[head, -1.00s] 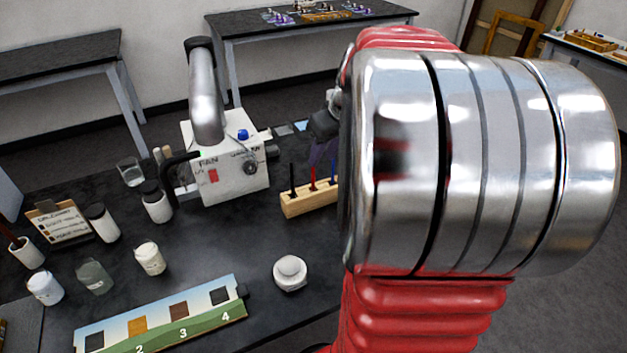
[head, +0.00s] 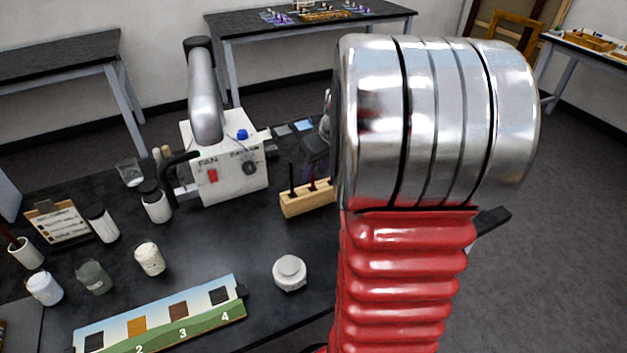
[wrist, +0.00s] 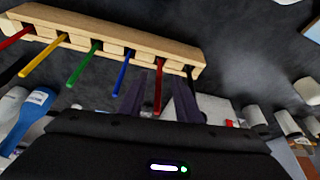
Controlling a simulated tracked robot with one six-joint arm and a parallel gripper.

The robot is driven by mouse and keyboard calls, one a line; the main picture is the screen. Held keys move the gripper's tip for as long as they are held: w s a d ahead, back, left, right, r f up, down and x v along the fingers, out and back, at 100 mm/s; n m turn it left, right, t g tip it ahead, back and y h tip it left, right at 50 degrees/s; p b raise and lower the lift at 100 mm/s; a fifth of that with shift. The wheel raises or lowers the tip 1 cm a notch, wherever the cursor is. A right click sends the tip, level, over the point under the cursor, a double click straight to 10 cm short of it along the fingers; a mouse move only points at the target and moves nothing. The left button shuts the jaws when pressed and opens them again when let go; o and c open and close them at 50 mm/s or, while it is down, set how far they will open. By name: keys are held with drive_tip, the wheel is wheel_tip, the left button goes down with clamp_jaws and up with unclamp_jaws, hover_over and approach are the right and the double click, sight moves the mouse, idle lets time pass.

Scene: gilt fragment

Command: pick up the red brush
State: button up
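The red brush (wrist: 158,88) stands in a wooden rack (wrist: 120,38), between a blue brush (wrist: 123,72) and a black brush (wrist: 190,80). In the head view the red brush (head: 312,184) shows as a thin upright handle in the rack (head: 305,203). My gripper (wrist: 160,82) is open, with one dark purple finger on each side of the red handle in the wrist view. I cannot tell whether either finger touches it. In the head view my arm hides the rack's right end and most of my gripper.
Green (wrist: 84,64) and yellow (wrist: 43,60) brushes and another red handle (wrist: 15,39) share the rack. A white fan box (head: 225,165) stands left of it.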

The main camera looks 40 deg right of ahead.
sight(313, 190)
drive_tip(key=x, duration=0.4)
drive_tip(key=shift+d+f, duration=0.1)
idle(0.4)
clamp_jaws()
